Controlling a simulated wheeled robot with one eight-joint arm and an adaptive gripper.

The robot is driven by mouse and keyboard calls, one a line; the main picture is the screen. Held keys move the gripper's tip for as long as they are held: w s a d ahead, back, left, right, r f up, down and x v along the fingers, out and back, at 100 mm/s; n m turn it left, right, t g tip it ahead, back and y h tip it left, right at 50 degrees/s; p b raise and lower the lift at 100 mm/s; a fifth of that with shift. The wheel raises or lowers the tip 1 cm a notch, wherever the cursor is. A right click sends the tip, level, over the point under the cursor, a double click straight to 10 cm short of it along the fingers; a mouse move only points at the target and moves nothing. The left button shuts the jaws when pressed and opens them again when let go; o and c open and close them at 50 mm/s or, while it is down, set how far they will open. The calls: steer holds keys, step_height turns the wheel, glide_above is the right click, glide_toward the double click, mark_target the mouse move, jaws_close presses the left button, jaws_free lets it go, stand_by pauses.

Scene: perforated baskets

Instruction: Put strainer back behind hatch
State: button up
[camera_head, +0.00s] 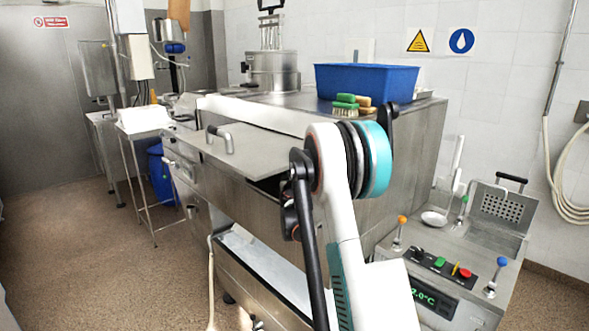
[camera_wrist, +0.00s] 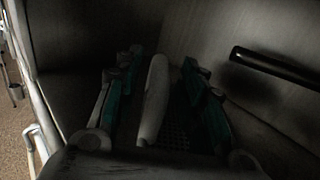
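In the wrist view, a pale grey elongated piece (camera_wrist: 154,100), which looks like the strainer's handle, lies between the fingers of my gripper (camera_wrist: 160,68). The teal-backed fingers are apart, with a dark gap on each side of the piece. A dark perforated surface (camera_wrist: 176,132) shows just beside it; the rest is too dark to tell. In the head view, a metal hatch panel (camera_head: 255,161) with a bar handle (camera_head: 220,138) juts from the machine's front. My arm reaches left behind this panel, so my gripper is hidden there.
A black bar handle (camera_wrist: 275,68) is on the metal wall right of my gripper. A blue bin (camera_head: 366,82) and brushes (camera_head: 347,106) stand on the machine's top. Floor is free at left.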

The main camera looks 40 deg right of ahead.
steer(key=p+v, duration=0.1)
steer(key=v, duration=0.8)
steer(key=shift+p, duration=0.3)
stand_by(0.6)
